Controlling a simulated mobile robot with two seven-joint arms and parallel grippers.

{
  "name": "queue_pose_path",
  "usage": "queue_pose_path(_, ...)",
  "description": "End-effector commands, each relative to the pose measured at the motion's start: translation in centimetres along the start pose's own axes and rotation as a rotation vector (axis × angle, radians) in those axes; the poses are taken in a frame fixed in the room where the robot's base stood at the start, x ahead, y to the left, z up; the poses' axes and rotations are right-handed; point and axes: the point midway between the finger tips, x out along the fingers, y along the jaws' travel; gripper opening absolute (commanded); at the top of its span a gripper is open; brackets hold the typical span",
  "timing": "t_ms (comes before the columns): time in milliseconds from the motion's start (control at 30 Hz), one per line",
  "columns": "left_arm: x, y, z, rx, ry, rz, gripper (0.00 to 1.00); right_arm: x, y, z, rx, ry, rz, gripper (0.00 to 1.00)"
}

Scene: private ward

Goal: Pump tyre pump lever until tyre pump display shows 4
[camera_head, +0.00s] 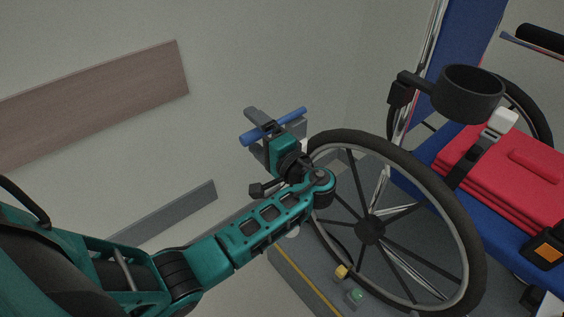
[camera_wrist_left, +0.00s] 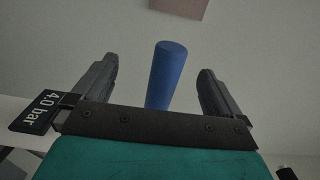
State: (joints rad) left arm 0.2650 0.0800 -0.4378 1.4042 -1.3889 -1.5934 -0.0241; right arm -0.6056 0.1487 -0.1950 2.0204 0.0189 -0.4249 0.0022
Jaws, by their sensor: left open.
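The blue pump lever (camera_head: 273,127) is a bar that passes across my left gripper in the head view. In the left wrist view the blue lever (camera_wrist_left: 167,75) stands between the two fingers, with a visible space on each side. My left gripper (camera_wrist_left: 158,85) is open around it. The pump display (camera_wrist_left: 41,111) is a black tag at the left of the wrist view and reads "4.0 bar". The pump's body is mostly hidden behind my left gripper and arm in the head view. My right gripper is not in view.
A wheelchair wheel (camera_head: 369,230) stands close to the right of my left gripper. The wheelchair's blue seat (camera_head: 429,187) carries folded red cloth (camera_head: 510,165), and a black cup holder (camera_head: 468,95) juts out above. The wall with a wooden panel (camera_head: 90,95) is behind.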

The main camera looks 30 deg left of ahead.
Motion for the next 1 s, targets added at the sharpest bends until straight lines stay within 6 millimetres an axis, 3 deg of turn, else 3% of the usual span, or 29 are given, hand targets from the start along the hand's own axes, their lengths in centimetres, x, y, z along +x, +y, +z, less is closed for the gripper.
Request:
queue_pose_path(600,-7.7,0.0,0.0,0.001,0.0,0.001,1.0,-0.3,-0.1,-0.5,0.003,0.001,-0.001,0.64)
queue_pose_path(1000,-8.0,0.0,0.0,0.001,0.0,0.0,1.0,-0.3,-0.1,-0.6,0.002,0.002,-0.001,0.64)
